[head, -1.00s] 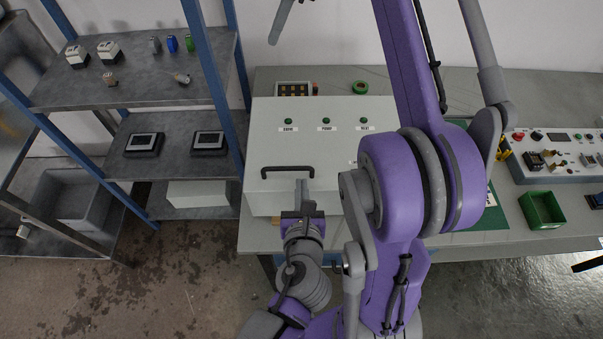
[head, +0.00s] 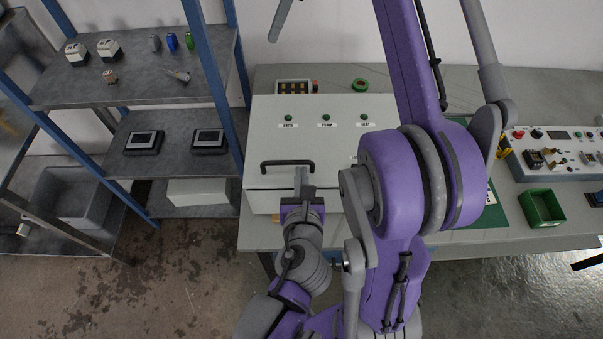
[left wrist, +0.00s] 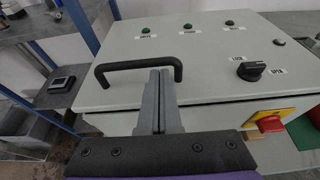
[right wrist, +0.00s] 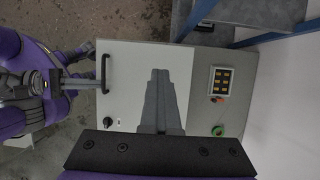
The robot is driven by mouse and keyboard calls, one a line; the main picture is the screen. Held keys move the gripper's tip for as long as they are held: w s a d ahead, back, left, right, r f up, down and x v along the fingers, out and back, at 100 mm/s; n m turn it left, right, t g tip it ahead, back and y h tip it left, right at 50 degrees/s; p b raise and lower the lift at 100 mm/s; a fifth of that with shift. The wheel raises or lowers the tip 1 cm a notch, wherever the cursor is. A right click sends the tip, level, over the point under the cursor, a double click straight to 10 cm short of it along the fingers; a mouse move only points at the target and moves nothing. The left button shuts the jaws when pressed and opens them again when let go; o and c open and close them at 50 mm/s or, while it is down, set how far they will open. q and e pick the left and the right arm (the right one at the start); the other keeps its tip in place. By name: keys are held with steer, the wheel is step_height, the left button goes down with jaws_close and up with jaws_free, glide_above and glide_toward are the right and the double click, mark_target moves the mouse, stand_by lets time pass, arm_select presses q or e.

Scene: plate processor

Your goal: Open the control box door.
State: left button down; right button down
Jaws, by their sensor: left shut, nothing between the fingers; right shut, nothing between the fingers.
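The control box (head: 262,203) is a pale grey cabinet on the bench, its door (head: 280,145) facing up with three green lamps. A thin dark gap runs along the door's front edge in the left wrist view (left wrist: 130,105). The black handle (head: 287,164) is near that edge. A black knob (left wrist: 251,70) between LOCK and OPEN labels appears turned toward OPEN. My left gripper (head: 303,172) is shut and empty, its tips at the handle bar; contact is unclear. My right gripper (right wrist: 160,75) is shut and empty above the box; its fingers hide part of it.
A red and yellow switch (left wrist: 270,122) sits on the box front. My right arm covers the box's right side in the head view. A blue-framed shelf (head: 215,85) stands left. A green bin (head: 541,208) and control panel (head: 555,155) are right.

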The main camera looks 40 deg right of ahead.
steer(key=c, duration=0.9)
jaws_free()
